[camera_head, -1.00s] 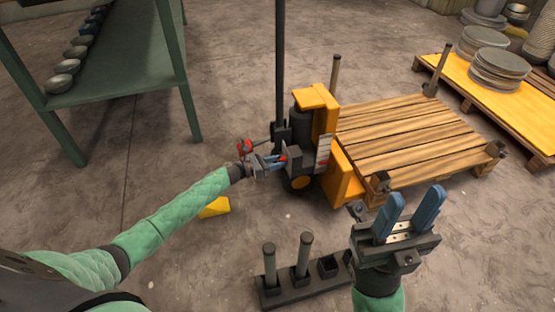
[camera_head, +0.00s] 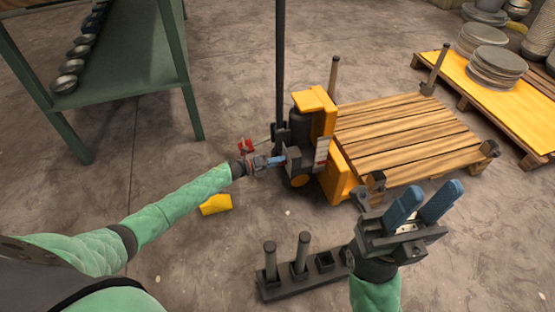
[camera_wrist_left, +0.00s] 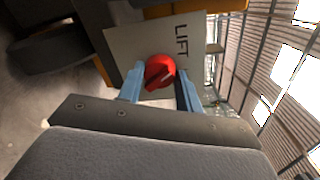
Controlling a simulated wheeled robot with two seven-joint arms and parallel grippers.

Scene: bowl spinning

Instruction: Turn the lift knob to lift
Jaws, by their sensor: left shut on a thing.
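The red lift knob (camera_wrist_left: 160,70) sits on a pale panel (camera_wrist_left: 136,39) marked LIFT, in the left wrist view. My left gripper (camera_wrist_left: 161,88) is shut on the knob, with one blue finger on each side. In the head view my left gripper (camera_head: 278,161) is at the near-left side of the yellow pallet lifter (camera_head: 342,177), and the knob is hidden there. My right gripper (camera_head: 429,203) is open and empty, in front of the wooden pallet (camera_head: 410,140).
A green shelf (camera_head: 130,75) with several bowls stands at the left. A yellow-topped pallet (camera_head: 505,95) with stacked plates is at the right. A dark stand with upright posts (camera_head: 290,288) is on the floor in front. A yellow block (camera_head: 216,204) lies beneath my left arm.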

